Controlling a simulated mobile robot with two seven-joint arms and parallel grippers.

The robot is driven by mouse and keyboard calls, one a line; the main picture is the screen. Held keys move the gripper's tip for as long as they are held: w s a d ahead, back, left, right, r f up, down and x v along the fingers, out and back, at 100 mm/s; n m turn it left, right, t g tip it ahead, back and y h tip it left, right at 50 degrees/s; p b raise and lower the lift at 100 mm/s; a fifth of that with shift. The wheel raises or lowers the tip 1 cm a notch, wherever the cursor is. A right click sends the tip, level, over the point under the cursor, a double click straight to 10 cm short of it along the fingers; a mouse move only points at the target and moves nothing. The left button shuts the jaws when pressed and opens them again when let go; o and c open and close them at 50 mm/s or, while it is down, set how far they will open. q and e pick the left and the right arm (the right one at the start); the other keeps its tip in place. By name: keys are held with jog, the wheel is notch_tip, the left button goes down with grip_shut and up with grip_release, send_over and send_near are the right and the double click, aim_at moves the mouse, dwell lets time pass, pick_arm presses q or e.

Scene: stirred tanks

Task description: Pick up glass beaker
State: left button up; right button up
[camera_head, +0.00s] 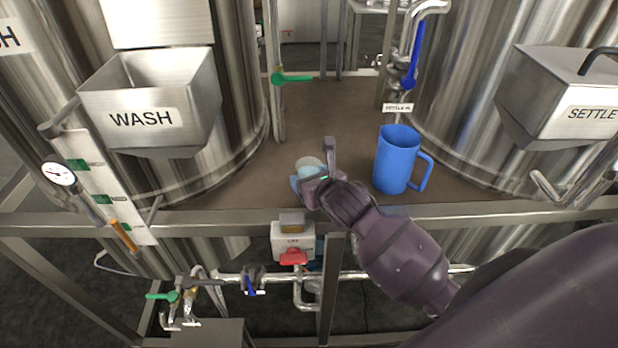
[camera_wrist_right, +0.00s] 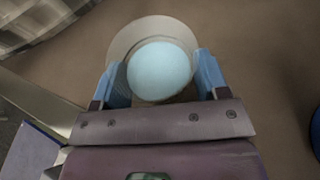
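The glass beaker (camera_head: 308,162) stands on the brown platform near its front edge, partly hidden by my right gripper in the head view. In the right wrist view the beaker (camera_wrist_right: 158,70) is a pale round rim with light blue contents. My right gripper (camera_head: 308,182) is low at the beaker's near side. In the wrist view its two blue fingers (camera_wrist_right: 162,72) are spread, one on each side of the beaker. I cannot see clearly whether they touch the glass. My left gripper is out of view.
A blue pitcher (camera_head: 397,160) stands to the right of the beaker. Steel tanks flank the platform, with a WASH box (camera_head: 150,100) left and a SETTLE box (camera_head: 565,100) right. A metal rail (camera_head: 200,219) runs along the front edge. The platform (camera_head: 335,105) behind the beaker is clear.

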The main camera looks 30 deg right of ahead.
jog(key=c, duration=0.7)
jog(key=shift+c, duration=0.2)
notch_tip(320, 180, up, 20)
